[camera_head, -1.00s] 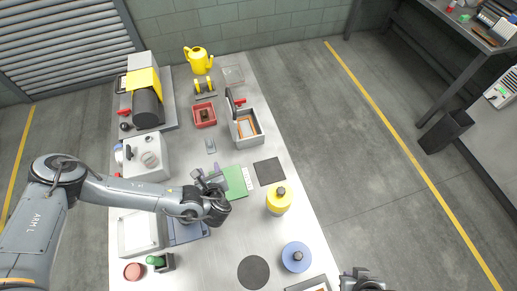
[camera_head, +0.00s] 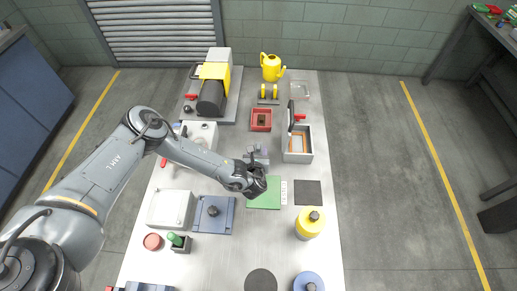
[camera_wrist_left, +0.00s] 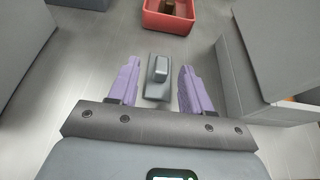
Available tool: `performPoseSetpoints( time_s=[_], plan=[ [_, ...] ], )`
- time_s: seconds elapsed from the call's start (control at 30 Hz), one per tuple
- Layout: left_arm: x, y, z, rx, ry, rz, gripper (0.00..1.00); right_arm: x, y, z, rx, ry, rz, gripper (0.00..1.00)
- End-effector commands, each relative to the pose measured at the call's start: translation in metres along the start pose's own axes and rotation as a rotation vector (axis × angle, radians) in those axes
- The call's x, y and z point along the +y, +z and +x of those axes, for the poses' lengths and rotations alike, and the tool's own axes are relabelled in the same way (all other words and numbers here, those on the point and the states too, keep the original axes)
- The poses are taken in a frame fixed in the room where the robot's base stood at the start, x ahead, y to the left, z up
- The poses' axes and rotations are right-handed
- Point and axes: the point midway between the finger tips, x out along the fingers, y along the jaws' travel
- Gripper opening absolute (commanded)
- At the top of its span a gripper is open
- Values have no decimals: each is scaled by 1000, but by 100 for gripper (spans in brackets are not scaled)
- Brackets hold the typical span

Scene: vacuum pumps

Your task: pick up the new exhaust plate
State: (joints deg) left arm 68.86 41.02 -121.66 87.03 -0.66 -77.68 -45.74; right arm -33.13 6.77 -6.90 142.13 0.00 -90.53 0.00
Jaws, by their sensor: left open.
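A small grey plate with a raised block (camera_wrist_left: 157,92), seemingly the exhaust plate, lies flat on the table in the left wrist view. My left gripper (camera_wrist_left: 159,64) is open, with one purple finger on each side of the plate. The plate shows between the fingers, and I cannot tell whether they touch it. In the head view my left gripper (camera_head: 258,152) is over the table behind the green mat (camera_head: 264,194), and it largely hides the plate. My right gripper is not in view.
A red bin (camera_wrist_left: 168,20) stands just beyond the plate. A grey open box (camera_head: 297,155) is to its right and a light grey unit (camera_head: 199,133) to its left. A yellow-topped cylinder (camera_head: 309,222) and a blue-grey plate with a black knob (camera_head: 228,214) are nearer.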

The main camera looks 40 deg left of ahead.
Motion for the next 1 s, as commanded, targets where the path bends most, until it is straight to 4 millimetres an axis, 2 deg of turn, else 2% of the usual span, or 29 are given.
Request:
performPoseSetpoints(
  time_s=[0.23, 0.53, 0.87, 1.0],
  plan=[
    [-2, -1, 26, -1, 1, -1, 49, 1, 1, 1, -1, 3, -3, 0],
    [-2, 0, 30, 0, 0, 0, 49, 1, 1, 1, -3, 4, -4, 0],
    [-2, 0, 30, 0, 0, 0, 0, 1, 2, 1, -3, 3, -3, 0],
    [-2, 0, 30, 0, 0, -1, 0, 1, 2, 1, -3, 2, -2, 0]
  ],
)
